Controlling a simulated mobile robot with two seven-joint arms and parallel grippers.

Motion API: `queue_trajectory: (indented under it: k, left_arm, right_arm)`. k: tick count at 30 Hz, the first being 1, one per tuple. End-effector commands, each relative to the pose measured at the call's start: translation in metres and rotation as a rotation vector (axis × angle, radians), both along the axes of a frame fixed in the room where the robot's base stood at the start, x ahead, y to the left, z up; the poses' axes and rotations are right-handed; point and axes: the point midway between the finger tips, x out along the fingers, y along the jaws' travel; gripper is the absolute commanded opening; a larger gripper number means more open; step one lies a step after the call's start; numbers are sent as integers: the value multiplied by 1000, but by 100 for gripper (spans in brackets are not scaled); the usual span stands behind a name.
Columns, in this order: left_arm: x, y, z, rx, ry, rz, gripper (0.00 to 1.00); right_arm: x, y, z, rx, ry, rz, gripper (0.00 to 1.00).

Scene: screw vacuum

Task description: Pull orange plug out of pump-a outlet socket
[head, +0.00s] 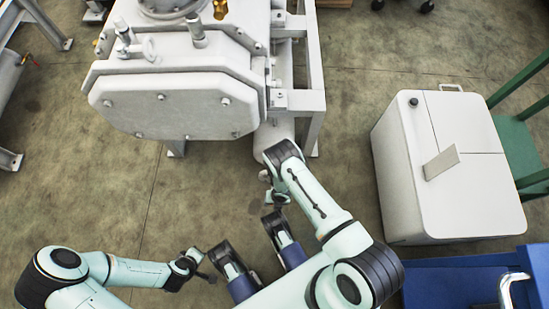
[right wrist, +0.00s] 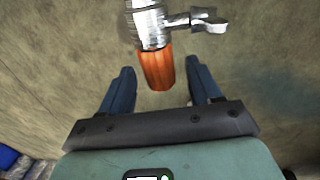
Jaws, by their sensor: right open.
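The orange plug (right wrist: 157,70) shows in the right wrist view, seated in a shiny metal outlet fitting (right wrist: 150,28) with a small side lever. My right gripper (right wrist: 160,66) is open, with one blue finger on each side of the plug. Gaps show between the plug and both fingers. In the head view the big off-white pump (head: 180,105) stands at the top, and my right arm reaches toward its lower right side. The plug is hidden there. My left gripper (head: 206,267) is small and dark over the floor; I cannot tell whether it is open.
A white cabinet (head: 470,190) with a handle stands to the right. A blue bench or cart (head: 450,285) is at the lower right, and a green frame (head: 520,145) at the far right. A pale pump frame (head: 312,80) edges the pump. The floor between pump and cabinet is clear.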

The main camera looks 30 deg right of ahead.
Motion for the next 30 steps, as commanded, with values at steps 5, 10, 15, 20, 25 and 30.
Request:
queue_trajectory:
  k: [5, 10, 15, 20, 25, 30]
  left_arm:
    - [0, 0, 0, 0, 1, 0, 0]
    - [0, 0, 0, 0, 1, 0, 0]
    - [0, 0, 3, -1, 0, 0, 0]
    - [0, 0, 9, -1, -3, -1, 0]
    - [0, 0, 14, -1, -4, -1, 0]
    - [-1, 0, 20, 0, -6, 0, 0]
  right_arm:
    - [0, 0, 0, 0, 0, 0, 33]
    - [0, 0, 0, 1, -1, 0, 0]
    - [-3, 2, 1, 1, -1, 0, 0]
    - [-9, 6, 1, 2, 1, 1, 0]
    - [-14, 9, 1, 1, 0, 0, 0]
    - [-20, 13, 1, 1, 1, 0, 0]
